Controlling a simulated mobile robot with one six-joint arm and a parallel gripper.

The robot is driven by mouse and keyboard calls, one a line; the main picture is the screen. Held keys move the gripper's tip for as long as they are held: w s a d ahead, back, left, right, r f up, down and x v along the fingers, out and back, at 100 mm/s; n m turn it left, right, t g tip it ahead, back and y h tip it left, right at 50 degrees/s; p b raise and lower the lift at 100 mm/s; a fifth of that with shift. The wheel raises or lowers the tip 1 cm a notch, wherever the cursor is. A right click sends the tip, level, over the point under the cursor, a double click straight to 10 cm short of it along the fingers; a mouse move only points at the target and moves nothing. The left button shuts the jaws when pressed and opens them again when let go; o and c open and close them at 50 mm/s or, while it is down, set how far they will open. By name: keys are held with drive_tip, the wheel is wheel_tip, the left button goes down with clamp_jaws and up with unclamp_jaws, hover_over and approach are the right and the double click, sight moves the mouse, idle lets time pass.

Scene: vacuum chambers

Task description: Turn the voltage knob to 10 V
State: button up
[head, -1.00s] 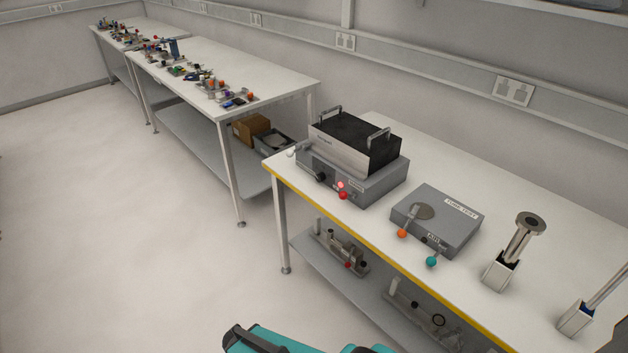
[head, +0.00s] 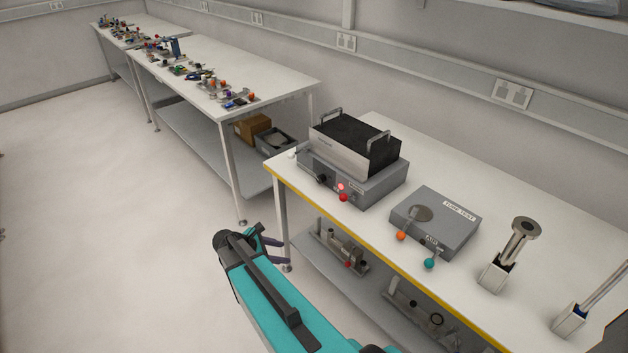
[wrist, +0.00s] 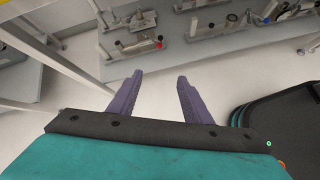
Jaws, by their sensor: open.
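A grey instrument (head: 375,188) with a black, handled top stands at the left end of the near bench. Its front has a black knob (head: 320,177), a lit red lamp and a red ball-ended control (head: 343,197). I cannot read any voltage scale or setting. A flat grey box (head: 455,222) labelled TUBE TEST sits to its right, with an orange-ended and a teal-ended lever. My gripper (head: 285,252) is open and empty, beside the bench's left front leg and below the bench top, apart from both boxes. Its purple fingers also show spread in the wrist view (wrist: 158,84).
The near bench (head: 540,225) has a yellow front edge. Metal tube holders (head: 495,272) stand on its right part. The lower shelf (wrist: 215,48) carries metal fittings (wrist: 140,45). Another bench (head: 285,82) with small parts stands behind left.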

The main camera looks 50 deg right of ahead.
sight(319, 179)
drive_tip(key=w+d+r+n+h, duration=0.2)
drive_tip(key=w+d+r, duration=0.2)
drive_tip(key=r, duration=0.5)
drive_tip(key=w+d+r+n+h+p, duration=0.1)
drive_tip(key=w+d+r, duration=0.3)
drive_tip(key=d+r, duration=0.5)
drive_tip(key=shift+r+n+t+h, duration=0.4)
drive_tip(key=shift+r+n+h, duration=0.25)
drive_tip(key=shift+n+h, duration=0.25)
drive_tip(key=shift+w+d, duration=0.1)
drive_tip(key=shift+d, duration=0.05)
drive_tip(key=shift+p+x, duration=2.4)
drive_tip(key=shift+x, duration=4.4)
drive_tip(key=shift+f, duration=0.15)
drive_tip(key=shift+c, duration=0.6)
drive_tip(key=c, duration=0.9)
drive_tip(key=shift+a+f, duration=0.1)
drive_tip(key=shift+a, duration=0.25)
drive_tip(key=shift+c, duration=0.2)
drive_tip(key=shift+d+b, duration=0.25)
drive_tip(key=shift+b, duration=0.05)
